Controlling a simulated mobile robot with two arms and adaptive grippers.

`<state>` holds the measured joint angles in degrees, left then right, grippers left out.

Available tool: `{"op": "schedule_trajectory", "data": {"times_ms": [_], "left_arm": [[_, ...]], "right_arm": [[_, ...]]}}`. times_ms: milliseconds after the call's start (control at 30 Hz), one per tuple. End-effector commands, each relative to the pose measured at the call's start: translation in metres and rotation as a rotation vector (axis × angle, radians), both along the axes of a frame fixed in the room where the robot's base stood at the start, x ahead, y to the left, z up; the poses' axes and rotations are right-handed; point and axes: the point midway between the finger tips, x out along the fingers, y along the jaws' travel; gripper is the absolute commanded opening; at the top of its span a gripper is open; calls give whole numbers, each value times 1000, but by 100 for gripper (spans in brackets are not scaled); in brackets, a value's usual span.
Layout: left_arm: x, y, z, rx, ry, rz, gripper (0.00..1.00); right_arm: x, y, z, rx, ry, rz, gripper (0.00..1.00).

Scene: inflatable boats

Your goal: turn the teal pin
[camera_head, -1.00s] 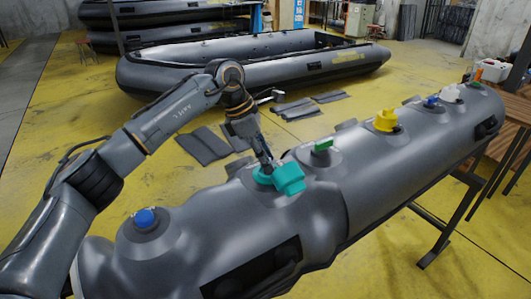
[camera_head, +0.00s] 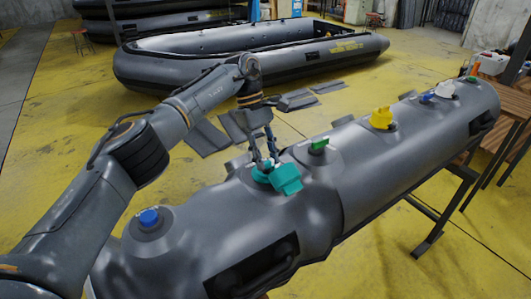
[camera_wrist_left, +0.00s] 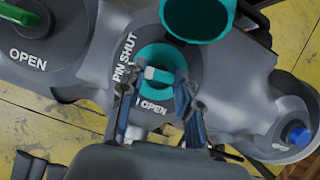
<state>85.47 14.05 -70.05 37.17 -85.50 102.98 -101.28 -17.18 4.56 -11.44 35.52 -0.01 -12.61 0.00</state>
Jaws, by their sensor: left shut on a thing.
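The teal valve sits on top of the grey inflatable tube (camera_head: 215,225). Its round teal base (camera_wrist_left: 150,55) holds the teal pin (camera_wrist_left: 165,76), a small bar with a pale end. The words "PIN SHUT" and "OPEN" are printed around it in the left wrist view. My left gripper (camera_head: 264,161) comes down from above and is shut on the teal pin, one finger on each side; the fingertips also show in the left wrist view (camera_wrist_left: 157,80). The teal cap (camera_head: 287,178) hangs open beside the base. My right gripper is not in view.
Blue (camera_head: 149,218), green (camera_head: 318,146) and yellow (camera_head: 382,118) valves stand along the same tube. A dark recess with a handle (camera_head: 255,268) is in its near side. A large inflatable boat (camera_head: 190,70) lies behind on the yellow floor, with grey flat pieces (camera_head: 205,137) nearby.

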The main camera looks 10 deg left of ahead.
Motion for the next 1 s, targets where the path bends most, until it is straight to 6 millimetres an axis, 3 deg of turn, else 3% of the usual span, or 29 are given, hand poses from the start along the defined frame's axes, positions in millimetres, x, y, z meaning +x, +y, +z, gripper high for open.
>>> {"op": "schedule_trajectory", "data": {"times_ms": [333, 867, 900, 1000], "left_arm": [[0, -1, 0, 1, -2, -138, 1], [0, -1, 0, 1, -2, -163, 1], [0, -1, 0, 1, -2, -163, 37], [0, -1, 0, 1, -2, -162, 56]], "right_arm": [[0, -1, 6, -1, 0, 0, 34], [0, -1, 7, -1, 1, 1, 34], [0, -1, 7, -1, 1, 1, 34], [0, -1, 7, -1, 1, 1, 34]]}}
